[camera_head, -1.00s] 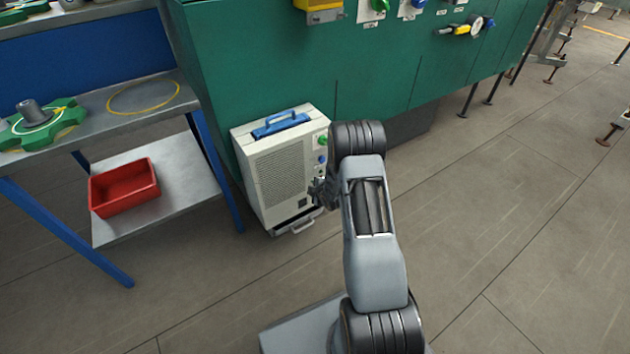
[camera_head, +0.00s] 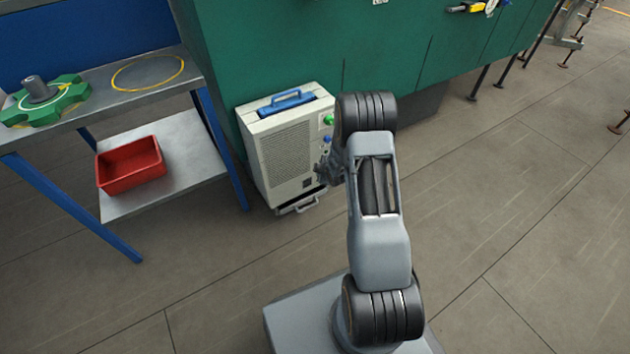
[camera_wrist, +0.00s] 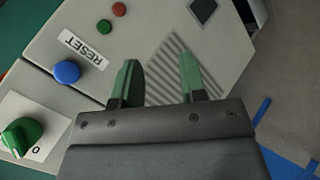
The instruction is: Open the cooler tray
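The cooler (camera_head: 289,152) is a cream box with a vent grille and a blue top handle, standing on the floor against the green cabinet. Its tray (camera_head: 298,204) shows as a low grey piece with a handle at the bottom front. My gripper (camera_head: 326,172) is at the right side of the cooler, small and partly hidden by my arm in the head view. In the wrist view my gripper (camera_wrist: 160,82) has its two green-tipped fingers apart with nothing between them. They point at the cooler's panel (camera_wrist: 130,45). The tray is not clearly seen there.
The panel carries a blue RESET button (camera_wrist: 66,72), a green knob (camera_wrist: 22,137) and small red and green buttons. A metal table (camera_head: 110,100) with a red bin (camera_head: 131,166) on its lower shelf stands left.

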